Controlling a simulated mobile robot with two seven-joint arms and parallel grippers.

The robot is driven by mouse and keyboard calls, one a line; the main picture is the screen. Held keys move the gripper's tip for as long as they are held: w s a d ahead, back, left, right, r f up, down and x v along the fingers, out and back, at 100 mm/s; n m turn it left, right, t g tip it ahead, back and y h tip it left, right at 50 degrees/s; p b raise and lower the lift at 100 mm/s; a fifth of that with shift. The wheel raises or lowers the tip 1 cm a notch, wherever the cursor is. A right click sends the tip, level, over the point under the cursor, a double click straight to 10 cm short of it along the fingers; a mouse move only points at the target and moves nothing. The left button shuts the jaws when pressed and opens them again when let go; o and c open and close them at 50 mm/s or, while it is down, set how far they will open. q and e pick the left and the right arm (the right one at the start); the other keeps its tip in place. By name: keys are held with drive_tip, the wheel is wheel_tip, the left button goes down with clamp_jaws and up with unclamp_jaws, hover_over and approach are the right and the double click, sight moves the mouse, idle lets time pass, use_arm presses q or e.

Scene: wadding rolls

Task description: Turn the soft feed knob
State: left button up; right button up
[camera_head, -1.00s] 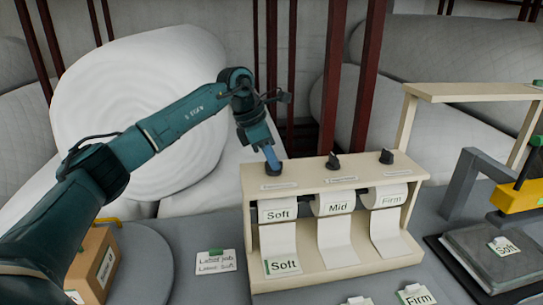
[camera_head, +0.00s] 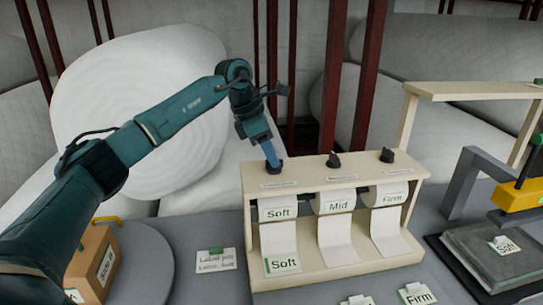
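The cream feed stand (camera_head: 340,258) holds three label rolls marked Soft, Mid and Firm. The soft feed knob (camera_head: 274,169) is on top at the left, above the Soft roll (camera_head: 278,209), and is mostly covered by my gripper. My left gripper (camera_head: 272,159) points down onto this knob, its blue fingers at or around it. The fingers overlap, so whether they are closed on the knob is unclear. The mid knob (camera_head: 333,160) and firm knob (camera_head: 387,156) are dark and untouched. My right gripper is not in view.
A card (camera_head: 215,260) lies left of the stand. A cardboard box (camera_head: 94,264) sits on a round grey plate (camera_head: 150,262) at left. A press-like device with a yellow block (camera_head: 517,197) stands at right. Loose labels (camera_head: 416,294) lie in front. Large white rolls fill the back.

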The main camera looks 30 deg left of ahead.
use_arm(q)
drive_tip(key=b+v, duration=0.1)
drive_tip(key=v, duration=1.1)
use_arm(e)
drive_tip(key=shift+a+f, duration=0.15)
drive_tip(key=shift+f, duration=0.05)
